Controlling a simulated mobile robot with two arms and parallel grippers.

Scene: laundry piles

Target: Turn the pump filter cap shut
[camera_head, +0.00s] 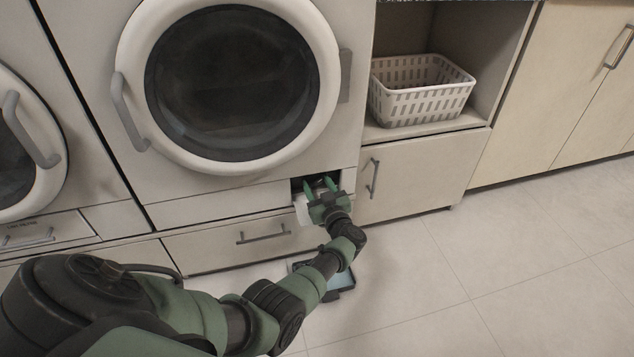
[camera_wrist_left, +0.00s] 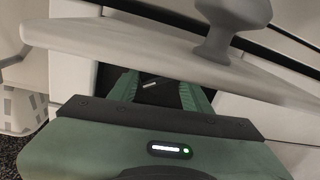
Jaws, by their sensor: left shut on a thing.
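My left gripper (camera_head: 320,184) reaches into the small dark filter opening at the lower right of the washer front (camera_head: 250,193). In the left wrist view its two green fingers (camera_wrist_left: 160,88) point into the opening and are shut on the pump filter cap. Only a dark surface with a short pale mark, on the cap (camera_wrist_left: 151,85), shows between the fingers. The cap's edge and how far it is turned cannot be told. A white flap (camera_head: 302,209) hangs beside the opening, partly behind my gripper. My right gripper is not in view.
The washer's round door (camera_head: 135,60) is shut above the opening. A shallow dark tray (camera_head: 345,282) lies on the floor, partly under my left arm. A drawer with a handle (camera_head: 262,237) sits below. A white basket (camera_head: 420,105) stands in the right shelf. The floor at right is clear.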

